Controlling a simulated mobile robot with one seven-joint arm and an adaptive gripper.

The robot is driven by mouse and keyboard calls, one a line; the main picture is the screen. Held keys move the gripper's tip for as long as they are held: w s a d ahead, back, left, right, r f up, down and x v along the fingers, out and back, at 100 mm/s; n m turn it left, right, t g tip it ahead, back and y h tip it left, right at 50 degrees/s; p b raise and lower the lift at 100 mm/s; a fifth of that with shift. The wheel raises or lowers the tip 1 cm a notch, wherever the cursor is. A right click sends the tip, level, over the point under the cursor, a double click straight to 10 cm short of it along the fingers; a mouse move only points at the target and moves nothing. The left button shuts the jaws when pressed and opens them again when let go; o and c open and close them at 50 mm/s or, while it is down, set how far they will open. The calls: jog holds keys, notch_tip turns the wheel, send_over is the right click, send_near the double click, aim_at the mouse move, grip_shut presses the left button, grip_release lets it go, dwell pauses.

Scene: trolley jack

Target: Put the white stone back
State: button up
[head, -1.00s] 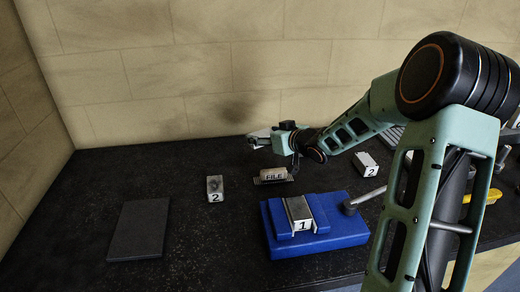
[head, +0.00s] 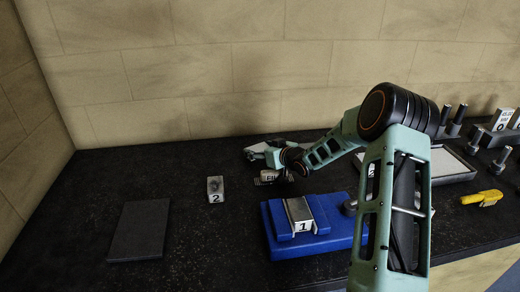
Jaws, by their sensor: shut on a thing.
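My gripper (head: 263,152) is over the back part of the dark bench, near the wall and behind the FILE-marked piece. It is shut on a pale, flat piece that appears to be the white stone (head: 253,149). My gripper and wrist hide much of it, and its exact outline is hard to make out. I cannot tell whether it touches the bench.
The FILE-marked piece (head: 268,177) lies just in front of my wrist. A blue holder (head: 335,235) bears a block marked 1 (head: 300,214). A block marked 2 (head: 215,188) and a dark slab (head: 141,230) are left. A yellow tool (head: 482,198) lies right.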

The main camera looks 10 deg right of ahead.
jog(key=shift+r, duration=0.1)
jog(key=o, duration=1.3)
jog(key=shift+f, duration=0.2)
jog(key=shift+o, duration=0.2)
jog(key=shift+r, duration=0.1)
jog(key=shift+r, duration=0.2)
jog(key=v, duration=0.7)
jog(key=shift+s+d+b, duration=0.15)
jog(key=shift+s+b, duration=0.1)
jog(key=shift+b, duration=0.1)
